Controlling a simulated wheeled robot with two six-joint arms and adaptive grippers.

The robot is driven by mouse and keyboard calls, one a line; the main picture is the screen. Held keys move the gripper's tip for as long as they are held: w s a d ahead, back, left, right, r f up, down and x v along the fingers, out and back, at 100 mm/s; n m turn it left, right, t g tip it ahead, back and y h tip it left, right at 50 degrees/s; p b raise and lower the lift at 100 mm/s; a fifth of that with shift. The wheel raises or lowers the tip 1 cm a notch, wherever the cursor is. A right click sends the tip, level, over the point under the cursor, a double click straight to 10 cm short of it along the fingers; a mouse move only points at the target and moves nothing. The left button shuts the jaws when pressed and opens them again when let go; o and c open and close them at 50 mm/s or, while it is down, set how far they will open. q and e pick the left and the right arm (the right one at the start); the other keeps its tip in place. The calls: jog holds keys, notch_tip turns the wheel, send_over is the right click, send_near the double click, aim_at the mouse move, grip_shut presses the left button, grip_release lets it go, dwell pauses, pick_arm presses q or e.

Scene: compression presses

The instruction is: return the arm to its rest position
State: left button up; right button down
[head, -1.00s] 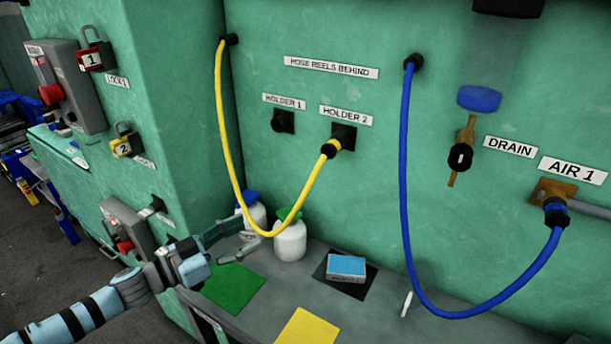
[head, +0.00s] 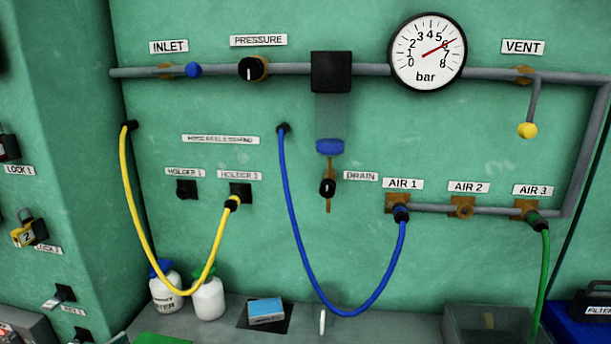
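Neither of my grippers nor my arms shows in the head view now. The yellow hose (head: 140,230) hangs from the wall and ends in the port labelled HOLDER 2 (head: 240,189). The HOLDER 1 port (head: 187,188) is empty. The blue hose (head: 318,285) runs from the wall to the AIR 1 port (head: 398,201). A green hose (head: 544,270) hangs from the AIR 3 port (head: 524,207). The gauge (head: 428,52) has its red needle pointing up to the right.
Two white bottles (head: 208,300) stand on the grey bench (head: 375,325) against the wall. A blue-and-white box (head: 266,310) lies on a black square. A clear bin (head: 485,324) and a dark blue case (head: 590,315) are at the right. Padlocks (head: 24,235) hang at the left.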

pick_arm(q)
jog(key=s+a+f+g+y, duration=0.1)
jog(key=s+a+f+y, duration=0.1)
jog(key=a+f+y, duration=1)
jog(key=s+a+f+n+g, duration=0.1)
jog(key=s+a+f+g, duration=0.25)
jog(key=s+f, duration=0.4)
jog(key=s+a+f+n+g, duration=0.2)
jog(key=s+a+f, duration=0.2)
jog(key=f, duration=0.7)
jog(key=s+d+f+g+p, duration=0.1)
jog(key=s+d+f+g, duration=0.35)
jog(key=s+f, duration=0.8)
jog(key=s+d+f+n+g, duration=0.1)
jog(key=s+d+f, duration=0.1)
jog(key=s+d, duration=0.2)
jog(key=s+d+f+g+h, duration=0.1)
jog(key=s+d, duration=0.4)
jog(key=d, duration=0.5)
jog(key=s+d+f+n+g+h+p, duration=0.1)
jog(key=s+d+f, duration=0.2)
jog(key=d, duration=0.4)
jog(key=shift+s+f+n, duration=0.3)
jog(key=shift+s+f, duration=0.05)
jog(key=shift+s, duration=0.35)
pick_arm(e)
jog(key=shift+s+r, duration=0.2)
jog(key=shift+r, duration=0.3)
jog(key=shift+s+r, duration=0.2)
jog(key=shift+r, duration=0.3)
